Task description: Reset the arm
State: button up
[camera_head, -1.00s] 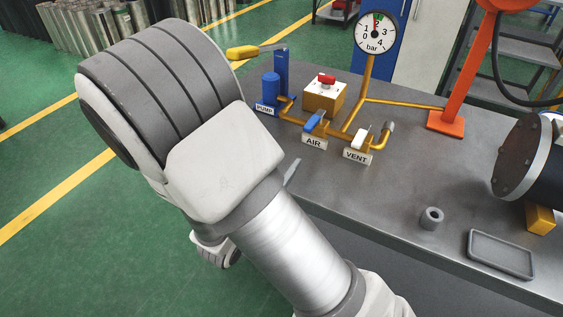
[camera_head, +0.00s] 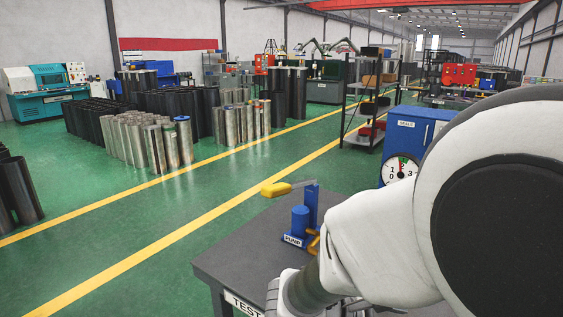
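My arm fills the right and lower right of the head view, with a large white and dark grey joint close to the camera. My gripper is not in view. The grey test bench (camera_head: 237,262) is partly hidden behind my arm. On it stands the blue pump (camera_head: 300,222) with a yellow-handled lever (camera_head: 277,189) and a "PUMP" label. The round pressure gauge (camera_head: 398,170) shows partly beside my arm. The valves and the rest of the bench top are hidden.
A blue cabinet (camera_head: 408,130) and a dark shelf rack (camera_head: 371,105) stand behind the bench. Several metal cylinders (camera_head: 165,145) stand in groups on the green floor at the left. The floor (camera_head: 130,235) between them and the bench is clear, with yellow lines.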

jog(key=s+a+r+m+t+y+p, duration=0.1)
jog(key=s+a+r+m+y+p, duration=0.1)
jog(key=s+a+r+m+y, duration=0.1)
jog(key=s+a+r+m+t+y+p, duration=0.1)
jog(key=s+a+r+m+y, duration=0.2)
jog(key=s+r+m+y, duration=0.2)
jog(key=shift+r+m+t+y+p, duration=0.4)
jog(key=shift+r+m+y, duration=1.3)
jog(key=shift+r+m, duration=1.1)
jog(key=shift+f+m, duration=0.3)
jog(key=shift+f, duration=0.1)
